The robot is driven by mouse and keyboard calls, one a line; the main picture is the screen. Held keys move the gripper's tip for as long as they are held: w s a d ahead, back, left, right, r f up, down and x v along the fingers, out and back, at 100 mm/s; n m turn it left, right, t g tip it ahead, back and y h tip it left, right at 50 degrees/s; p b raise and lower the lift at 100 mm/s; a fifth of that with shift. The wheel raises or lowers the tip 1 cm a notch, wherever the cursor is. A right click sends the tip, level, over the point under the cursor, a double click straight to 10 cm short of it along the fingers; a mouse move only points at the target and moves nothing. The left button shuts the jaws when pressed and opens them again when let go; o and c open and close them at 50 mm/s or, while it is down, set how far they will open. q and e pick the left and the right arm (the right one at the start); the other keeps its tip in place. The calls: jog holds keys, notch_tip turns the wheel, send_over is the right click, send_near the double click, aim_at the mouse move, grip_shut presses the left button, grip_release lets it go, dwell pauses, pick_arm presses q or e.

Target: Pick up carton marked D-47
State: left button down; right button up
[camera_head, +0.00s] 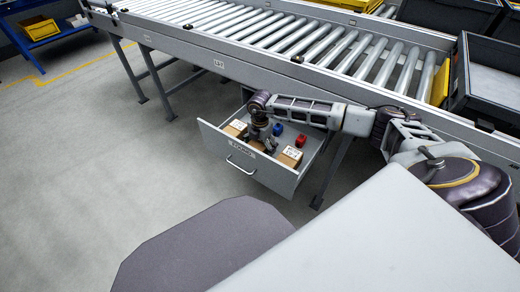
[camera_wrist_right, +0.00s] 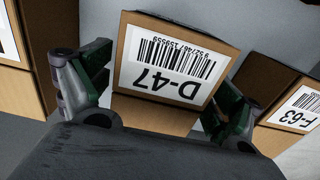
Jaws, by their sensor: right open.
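The carton marked D-47 (camera_wrist_right: 150,100) is brown, with a white barcode label that reads upside down in the right wrist view. It sits between the two fingers of my right gripper (camera_wrist_right: 165,85), which is open, one finger at each side. I cannot tell whether the fingers touch it. In the head view my right gripper (camera_head: 263,137) reaches down into an open grey drawer (camera_head: 246,168) and partly hides the middle carton (camera_head: 257,146). My left gripper is not in view.
A carton marked F-63 (camera_wrist_right: 283,115) stands at right in the wrist view, another carton (camera_wrist_right: 30,70) at left. In the drawer, a blue item (camera_head: 278,129) and a red item (camera_head: 301,140) lie behind. The roller conveyor (camera_head: 290,35) runs above the drawer.

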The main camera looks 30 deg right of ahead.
aim_at(260, 142)
dwell(0.4)
jog(key=c, duration=1.2)
